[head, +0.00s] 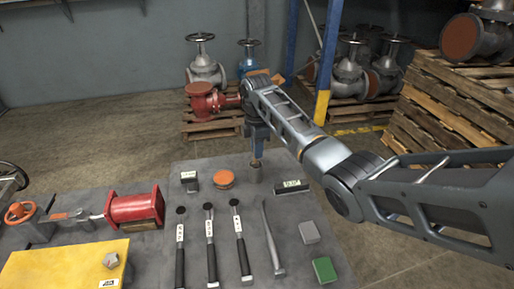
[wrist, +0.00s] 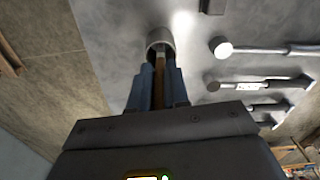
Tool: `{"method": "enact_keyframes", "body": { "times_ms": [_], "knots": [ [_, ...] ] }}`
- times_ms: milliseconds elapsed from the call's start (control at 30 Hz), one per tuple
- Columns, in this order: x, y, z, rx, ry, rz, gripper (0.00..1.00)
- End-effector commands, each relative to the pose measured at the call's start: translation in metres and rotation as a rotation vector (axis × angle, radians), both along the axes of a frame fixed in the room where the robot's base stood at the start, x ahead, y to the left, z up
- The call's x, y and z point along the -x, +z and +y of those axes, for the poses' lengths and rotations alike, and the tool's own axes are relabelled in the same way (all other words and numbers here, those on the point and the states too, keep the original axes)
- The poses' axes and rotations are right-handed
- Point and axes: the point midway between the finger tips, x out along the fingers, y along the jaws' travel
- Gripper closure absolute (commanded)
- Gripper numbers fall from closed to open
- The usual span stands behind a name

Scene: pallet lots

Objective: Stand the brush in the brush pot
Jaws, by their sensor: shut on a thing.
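My gripper (head: 258,140) points down at the back of the grey table, with its blue fingers shut on the brush (head: 257,154). Only a short tan length of the brush shows below the fingers. In the wrist view the brush (wrist: 160,72) runs from between the fingers to the pot. The brush pot (head: 255,173) is a small grey cylinder standing on the table directly below my gripper. The pot's round mouth (wrist: 159,36) shows in the wrist view, with the brush's end at it. I cannot tell how deep that end sits.
Several hammers (head: 210,245) lie in front of the pot. An orange disc (head: 223,179) lies to its left and a dark labelled block (head: 291,187) to its right. Grey (head: 309,232) and green (head: 324,270) blocks lie at the right edge.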

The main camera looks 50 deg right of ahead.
Motion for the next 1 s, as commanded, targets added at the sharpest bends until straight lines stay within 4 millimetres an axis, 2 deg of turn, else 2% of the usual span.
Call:
{"method": "enact_keyframes", "body": {
  "times_ms": [133,167,467,767,1000],
  "knots": [
    [0.000,0.000,0.000,0.000,0.000,0.000,1.00],
    [0.000,0.000,0.000,0.000,0.000,0.000,0.82],
    [0.000,0.000,0.000,0.000,0.000,0.000,0.54],
    [0.000,0.004,0.000,0.000,0.000,-0.001,0.54],
    [-0.001,0.038,0.000,0.002,0.000,-0.004,0.54]
  ]
}}
